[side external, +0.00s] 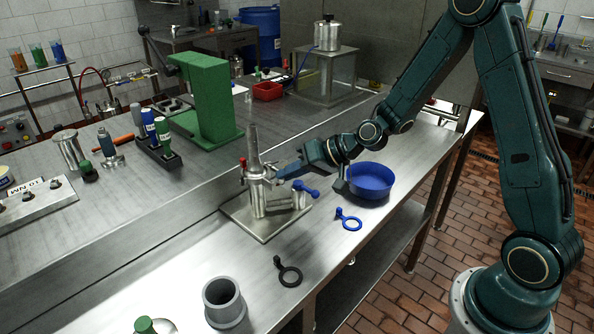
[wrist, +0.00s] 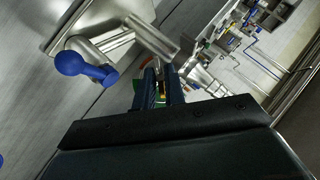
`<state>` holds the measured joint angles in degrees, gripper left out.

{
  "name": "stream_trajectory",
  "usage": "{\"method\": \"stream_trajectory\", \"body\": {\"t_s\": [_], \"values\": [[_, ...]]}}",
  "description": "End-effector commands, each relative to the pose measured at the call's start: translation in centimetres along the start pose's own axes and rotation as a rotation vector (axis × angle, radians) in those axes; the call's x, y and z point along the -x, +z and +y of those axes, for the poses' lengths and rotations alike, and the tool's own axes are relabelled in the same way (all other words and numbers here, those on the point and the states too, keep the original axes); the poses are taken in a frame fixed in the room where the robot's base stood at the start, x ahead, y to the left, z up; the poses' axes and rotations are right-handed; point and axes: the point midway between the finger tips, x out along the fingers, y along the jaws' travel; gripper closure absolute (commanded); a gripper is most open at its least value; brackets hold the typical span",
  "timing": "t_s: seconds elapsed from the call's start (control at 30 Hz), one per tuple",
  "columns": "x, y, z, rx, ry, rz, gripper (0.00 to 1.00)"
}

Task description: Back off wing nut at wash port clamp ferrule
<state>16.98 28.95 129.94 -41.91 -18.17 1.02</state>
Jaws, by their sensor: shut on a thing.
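A steel valve column (side external: 254,165) stands upright on a square base plate (side external: 238,213) on the bench. A clamp ferrule (side external: 257,176) sits around its middle. My gripper (side external: 278,173) reaches in from the right and its fingertips are at the right side of the clamp. It is shut on the wing nut, which the fingers mostly hide. In the wrist view my gripper (wrist: 160,86) shows the fingers close together, with a small yellowish bit between them. A blue-knobbed handle (side external: 306,189) sticks out below my gripper; it also shows in the wrist view (wrist: 82,65).
A blue round basin (side external: 368,180) stands right of the column, under my arm. A blue ring clamp (side external: 349,220) and a black ring clamp (side external: 288,273) lie on the bench in front. A grey cup (side external: 223,298) stands at the near edge. A green press (side external: 205,95) stands behind.

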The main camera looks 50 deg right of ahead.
Motion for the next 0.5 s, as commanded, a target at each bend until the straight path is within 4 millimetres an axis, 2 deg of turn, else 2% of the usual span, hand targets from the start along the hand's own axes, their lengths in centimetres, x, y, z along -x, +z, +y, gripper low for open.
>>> {"method": "stream_trajectory", "body": {"t_s": [0.5], "values": [[0.03,-0.06,-0.04,0.056,0.058,0.002,1.0]]}}
